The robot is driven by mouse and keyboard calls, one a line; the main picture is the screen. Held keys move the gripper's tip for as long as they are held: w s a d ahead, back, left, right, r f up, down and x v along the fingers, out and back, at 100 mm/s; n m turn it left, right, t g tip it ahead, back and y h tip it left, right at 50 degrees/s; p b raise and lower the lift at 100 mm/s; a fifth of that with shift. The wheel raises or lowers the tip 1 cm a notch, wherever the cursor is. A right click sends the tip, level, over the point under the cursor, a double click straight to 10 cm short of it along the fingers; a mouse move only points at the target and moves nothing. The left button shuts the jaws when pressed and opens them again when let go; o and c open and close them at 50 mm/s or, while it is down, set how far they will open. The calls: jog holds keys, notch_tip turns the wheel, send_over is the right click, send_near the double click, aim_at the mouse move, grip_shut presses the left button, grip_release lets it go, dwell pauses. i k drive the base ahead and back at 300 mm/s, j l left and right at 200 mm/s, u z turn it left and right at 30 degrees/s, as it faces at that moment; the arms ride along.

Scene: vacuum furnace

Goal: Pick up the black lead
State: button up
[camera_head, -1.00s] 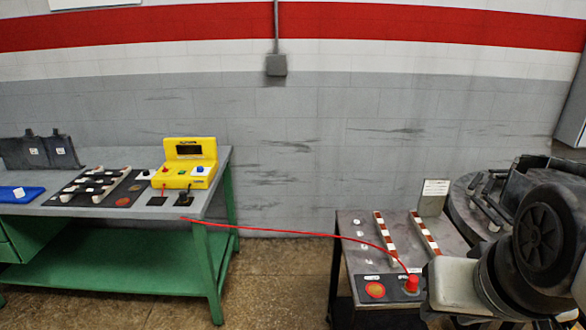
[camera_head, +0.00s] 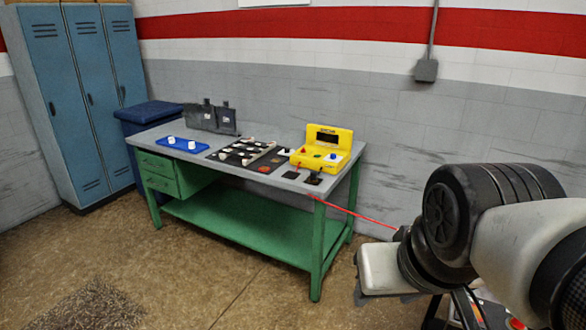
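A small black upright piece, which looks like the black lead (camera_head: 314,178), stands at the front right of the green workbench (camera_head: 200,165), on a dark square pad. It is just in front of the yellow meter box (camera_head: 322,150). A red lead (camera_head: 365,217) runs from the bench's front right toward the lower right and goes out of sight behind my arm. My gripper (camera_head: 382,285) is at the right, apart from the bench and the black lead. Its fingers are too small and unclear to tell open from shut.
A blue tray (camera_head: 181,147) with white pieces and a black board (camera_head: 247,152) lie on the bench. Blue lockers (camera_head: 72,95) and a blue bin (camera_head: 148,116) stand at the left. The floor (camera_head: 190,265) before the bench is clear. A second table is mostly hidden behind my arm.

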aim_at(313, 178)
jog(key=z, duration=0.2)
jog(key=i+j+z, duration=0.25)
jog(key=z, duration=0.25)
jog(key=i+j+z, duration=0.65)
jog(key=i+j, duration=0.15)
jog(key=j, duration=0.3)
jog(key=i+j+z, duration=0.1)
jog(key=j, duration=0.25)
jog(key=i+j, duration=0.2)
jog(key=j, duration=0.2)
jog(key=i+j, duration=0.2)
jog(key=j, duration=0.2)
jog(key=i+j, duration=0.2)
jog(key=j, duration=0.2)
jog(key=i+j, duration=0.2)
jog(key=j, duration=0.15)
jog(key=i+j+z, duration=0.1)
jog(key=j, duration=0.3)
jog(key=i, duration=0.1)
